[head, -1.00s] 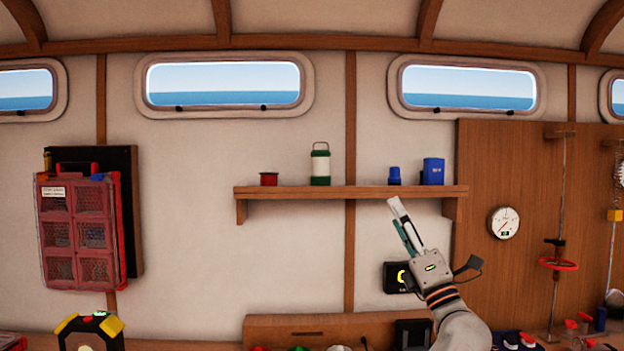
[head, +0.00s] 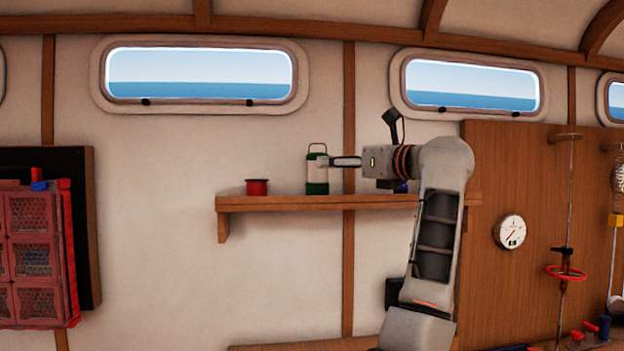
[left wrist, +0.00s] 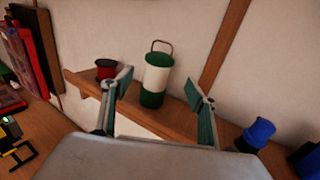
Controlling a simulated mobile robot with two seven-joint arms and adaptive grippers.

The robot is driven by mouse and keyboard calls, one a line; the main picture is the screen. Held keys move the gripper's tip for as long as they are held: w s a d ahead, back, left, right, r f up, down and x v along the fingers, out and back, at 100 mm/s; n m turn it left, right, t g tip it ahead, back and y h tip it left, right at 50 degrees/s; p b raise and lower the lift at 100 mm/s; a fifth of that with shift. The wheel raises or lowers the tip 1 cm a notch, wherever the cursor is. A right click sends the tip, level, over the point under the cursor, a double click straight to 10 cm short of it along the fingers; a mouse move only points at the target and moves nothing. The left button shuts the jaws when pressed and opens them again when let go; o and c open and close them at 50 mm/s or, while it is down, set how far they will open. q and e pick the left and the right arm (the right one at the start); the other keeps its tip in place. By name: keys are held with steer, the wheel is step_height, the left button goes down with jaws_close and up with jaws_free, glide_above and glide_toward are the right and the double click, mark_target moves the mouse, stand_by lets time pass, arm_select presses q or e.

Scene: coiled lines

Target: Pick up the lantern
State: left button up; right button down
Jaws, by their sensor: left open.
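The lantern (head: 316,172), a white cylinder with a green top and base and a wire handle, stands upright on the wooden shelf (head: 290,203). My left gripper (head: 336,161) is at its right side in the head view, level with its upper part and pointing left. In the left wrist view the lantern (left wrist: 157,78) shows between the two open fingers of the left gripper (left wrist: 162,92), a little beyond their tips. The fingers are apart and hold nothing. My right gripper is not in view.
A red spool (head: 257,187) stands on the shelf left of the lantern. A blue bottle (left wrist: 259,132) stands to its right and is mostly behind my arm in the head view. The wall is close behind the shelf.

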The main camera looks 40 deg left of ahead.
mark_target(318, 171)
arm_select(q)
steer(key=x, duration=0.2)
steer(key=shift+a, duration=0.25)
steer(key=p+x, duration=0.1)
steer(key=x, duration=0.4)
steer(key=shift+s+a+f+p, duration=0.1)
steer(key=shift+a+f+p, duration=0.05)
steer(key=shift+p, duration=0.2)
steer(key=c, duration=1.5)
